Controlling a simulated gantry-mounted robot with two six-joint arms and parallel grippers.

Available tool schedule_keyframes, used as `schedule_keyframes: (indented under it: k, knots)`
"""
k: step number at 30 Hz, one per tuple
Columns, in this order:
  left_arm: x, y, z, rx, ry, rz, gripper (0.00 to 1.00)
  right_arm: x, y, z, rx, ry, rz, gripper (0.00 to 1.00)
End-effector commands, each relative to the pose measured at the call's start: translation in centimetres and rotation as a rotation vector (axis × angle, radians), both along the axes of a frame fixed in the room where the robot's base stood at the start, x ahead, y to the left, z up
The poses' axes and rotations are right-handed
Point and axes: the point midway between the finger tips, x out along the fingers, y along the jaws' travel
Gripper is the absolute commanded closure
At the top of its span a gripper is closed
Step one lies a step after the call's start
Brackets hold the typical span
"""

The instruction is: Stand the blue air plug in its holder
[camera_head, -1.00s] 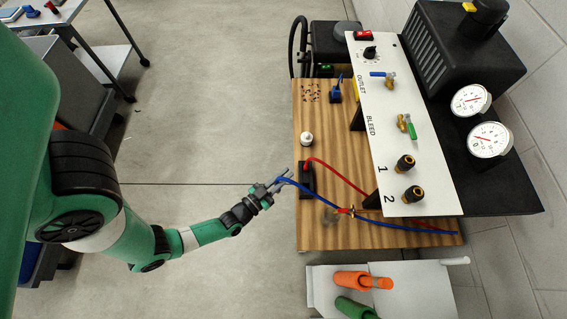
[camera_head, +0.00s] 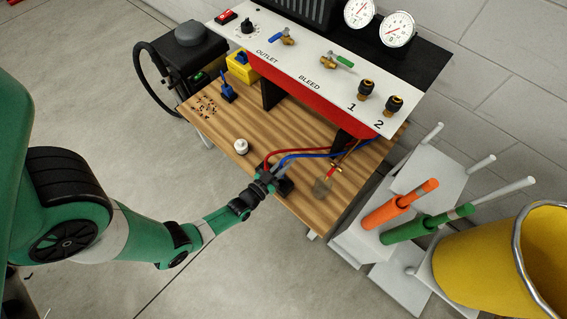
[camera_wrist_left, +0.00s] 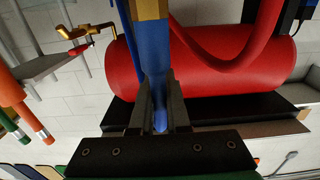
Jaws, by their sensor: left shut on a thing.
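My left gripper (camera_head: 267,179) is at the front edge of the wooden bench, beside the small black holder (camera_head: 286,187). The gripper is shut on the blue air plug (camera_wrist_left: 154,55), which shows between its fingers in the left wrist view with a brass part at the top of the picture. In the head view the blue hose (camera_head: 300,156) runs from the gripper back over the bench. The gripper hides the plug and part of the holder there, so I cannot tell whether they touch. My right gripper is not in view.
A red hose (camera_head: 283,152) ends near the holder. Orange (camera_head: 400,205) and green (camera_head: 428,224) handles and a yellow bucket (camera_head: 487,255) are right.

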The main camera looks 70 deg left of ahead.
Motion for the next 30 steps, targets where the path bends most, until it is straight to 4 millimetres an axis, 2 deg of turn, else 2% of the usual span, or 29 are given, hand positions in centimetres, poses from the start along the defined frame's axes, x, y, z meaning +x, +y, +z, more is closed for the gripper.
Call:
schedule_keyframes:
  k: [8, 21, 30]
  knots:
    - [0.0, 0.0, -1.1, 0.0, -0.001, 0.0, 1.0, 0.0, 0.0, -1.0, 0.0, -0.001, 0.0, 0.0]
    - [0.0, 0.0, -6.3, 0.0, -0.001, -0.001, 1.0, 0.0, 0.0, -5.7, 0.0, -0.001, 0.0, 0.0]
    - [0.0, 0.0, -6.6, 0.0, -0.001, -0.001, 1.0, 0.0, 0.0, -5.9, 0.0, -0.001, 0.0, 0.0]
